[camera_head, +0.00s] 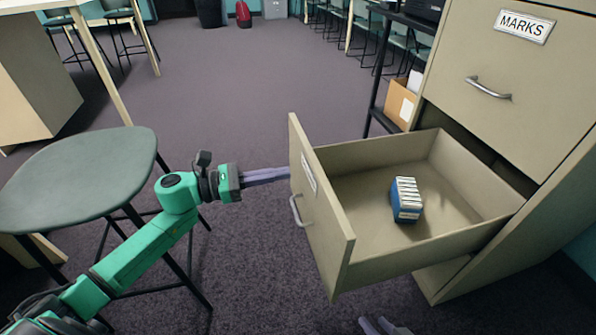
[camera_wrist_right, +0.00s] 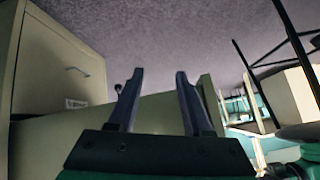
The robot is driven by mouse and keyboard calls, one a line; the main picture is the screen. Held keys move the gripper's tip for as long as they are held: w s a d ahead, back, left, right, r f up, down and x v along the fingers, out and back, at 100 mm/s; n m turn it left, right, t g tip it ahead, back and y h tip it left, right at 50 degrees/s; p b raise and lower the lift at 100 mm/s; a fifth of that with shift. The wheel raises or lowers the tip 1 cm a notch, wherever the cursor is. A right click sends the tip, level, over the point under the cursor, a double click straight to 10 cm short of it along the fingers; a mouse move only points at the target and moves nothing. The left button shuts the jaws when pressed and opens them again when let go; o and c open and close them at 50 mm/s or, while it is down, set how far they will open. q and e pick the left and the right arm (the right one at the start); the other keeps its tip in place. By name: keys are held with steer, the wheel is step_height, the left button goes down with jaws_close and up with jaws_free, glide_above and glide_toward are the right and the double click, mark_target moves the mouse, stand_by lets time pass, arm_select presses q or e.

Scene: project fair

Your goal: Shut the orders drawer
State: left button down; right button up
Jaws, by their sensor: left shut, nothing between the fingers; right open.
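The drawer (camera_head: 345,240) is pulled well out of the beige cabinet (camera_head: 520,75). Its front has a bar handle (camera_head: 298,210) and a label too oblique to read. A blue block with white-striped top (camera_head: 407,199) lies inside. My left gripper (camera_head: 288,172) is shut and empty, its fingertips at the outer face of the drawer front near its far end; whether they touch cannot be told. My right gripper (camera_head: 378,325) shows only its fingers at the bottom edge, in front of and below the drawer; in the right wrist view (camera_wrist_right: 160,72) it is open and empty.
The closed drawer above is labelled MARKS (camera_head: 525,26). A grey-green stool (camera_head: 75,175) stands beside my left arm. A black rack with a cardboard box (camera_head: 400,105) stands behind the cabinet. The carpet in the middle is clear.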

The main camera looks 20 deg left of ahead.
mark_target(312, 168)
arm_select(q)
steer(key=x, duration=0.4)
steer(key=shift+w+d, duration=0.25)
steer(key=shift+d, duration=0.05)
steer(key=shift+d, duration=0.1)
